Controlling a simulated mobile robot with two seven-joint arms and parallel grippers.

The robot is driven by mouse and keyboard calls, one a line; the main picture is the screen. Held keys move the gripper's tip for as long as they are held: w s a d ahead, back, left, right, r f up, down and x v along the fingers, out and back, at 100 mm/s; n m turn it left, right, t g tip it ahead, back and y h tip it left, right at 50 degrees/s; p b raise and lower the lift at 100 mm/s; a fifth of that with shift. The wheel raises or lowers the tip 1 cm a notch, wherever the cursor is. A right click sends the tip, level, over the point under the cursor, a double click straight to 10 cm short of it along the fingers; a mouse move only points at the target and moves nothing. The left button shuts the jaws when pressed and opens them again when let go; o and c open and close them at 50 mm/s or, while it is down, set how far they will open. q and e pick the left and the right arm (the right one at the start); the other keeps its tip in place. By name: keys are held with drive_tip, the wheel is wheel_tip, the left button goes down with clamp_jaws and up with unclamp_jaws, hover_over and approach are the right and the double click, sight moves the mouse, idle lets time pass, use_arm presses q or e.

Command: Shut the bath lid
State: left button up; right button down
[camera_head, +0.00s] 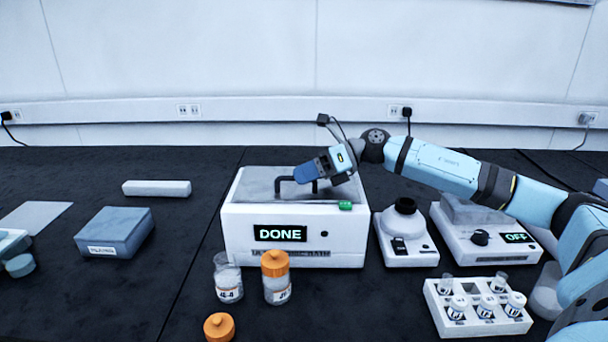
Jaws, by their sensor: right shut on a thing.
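The bath is a white box (233,238) in the middle of the bench, with a lit display reading DONE. Its grey lid (256,184) covers the top and looks flat or nearly flat; I cannot tell if it is fully seated. A dark bar handle (283,185) stands on the lid. My right gripper (309,174) reaches in from the right, low over the lid, and is shut on the handle. The gripper hides part of the handle and lid. My left gripper is not in view.
A green piece (345,205) sits on the bath's front right edge. A clear jar (228,280) and orange-capped jar (276,278) stand in front. A small device (408,254), an OFF unit (470,246) and a vial rack (478,326) are right. A blue-grey box (114,230) is left.

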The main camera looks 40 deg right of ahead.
drive_tip(key=shift+s+a+f, duration=0.15)
drive_tip(key=shift+a+f, duration=0.05)
drive_tip(key=shift+f, duration=0.2)
drive_tip(key=c, duration=1.3)
unclamp_jaws()
drive_tip(key=shift+o, duration=0.7)
drive_tip(key=shift+s+r, duration=0.1)
drive_tip(key=shift+d, duration=0.1)
drive_tip(key=shift+d+r, duration=0.1)
